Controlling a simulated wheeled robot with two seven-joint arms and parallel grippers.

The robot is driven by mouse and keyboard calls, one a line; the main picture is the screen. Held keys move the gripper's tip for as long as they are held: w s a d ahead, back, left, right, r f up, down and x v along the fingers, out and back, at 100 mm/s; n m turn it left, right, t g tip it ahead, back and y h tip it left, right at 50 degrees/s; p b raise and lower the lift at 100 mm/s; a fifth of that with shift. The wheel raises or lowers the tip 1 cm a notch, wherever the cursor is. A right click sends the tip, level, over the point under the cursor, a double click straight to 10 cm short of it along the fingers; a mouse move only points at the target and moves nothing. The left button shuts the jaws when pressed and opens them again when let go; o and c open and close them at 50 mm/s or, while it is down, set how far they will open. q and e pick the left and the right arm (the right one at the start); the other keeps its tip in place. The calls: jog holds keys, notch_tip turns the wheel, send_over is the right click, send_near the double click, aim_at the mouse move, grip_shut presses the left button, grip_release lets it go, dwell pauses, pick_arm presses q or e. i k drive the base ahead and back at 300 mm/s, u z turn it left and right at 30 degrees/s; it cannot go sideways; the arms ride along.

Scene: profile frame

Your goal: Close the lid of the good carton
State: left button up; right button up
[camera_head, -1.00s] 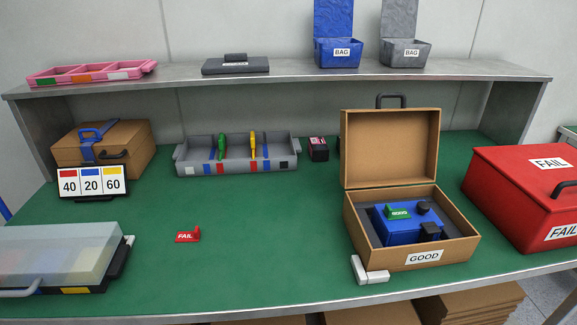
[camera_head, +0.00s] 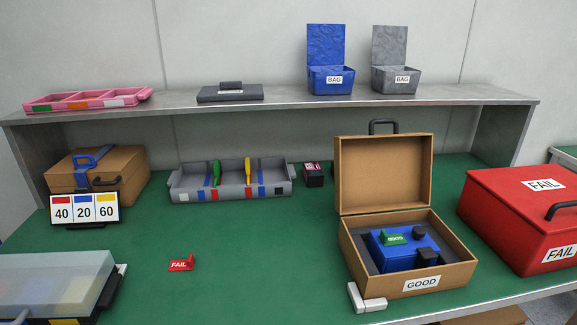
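The good carton (camera_head: 452,276) is a brown box with a white GOOD label at the right front of the green table. Its lid (camera_head: 384,172) stands open and upright at the back, with a dark handle on its top edge. Inside the carton lies a blue device (camera_head: 404,250) with a green tag and black knobs. A white piece (camera_head: 366,299) sits at the carton's front left corner. Neither of my grippers shows in the head view.
A red FAIL box (camera_head: 515,215) stands close to the right of the carton. A grey tray (camera_head: 230,183) and a small dark box (camera_head: 314,176) stand behind. A red FAIL tag (camera_head: 180,264) lies left of the carton, with bare green table between. A metal shelf (camera_head: 280,99) runs above the back.

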aim_at(374, 172)
jog(key=k, duration=1)
jog(key=z, duration=0.75)
jog(key=i, duration=1.25)
jog(key=u, duration=0.4)
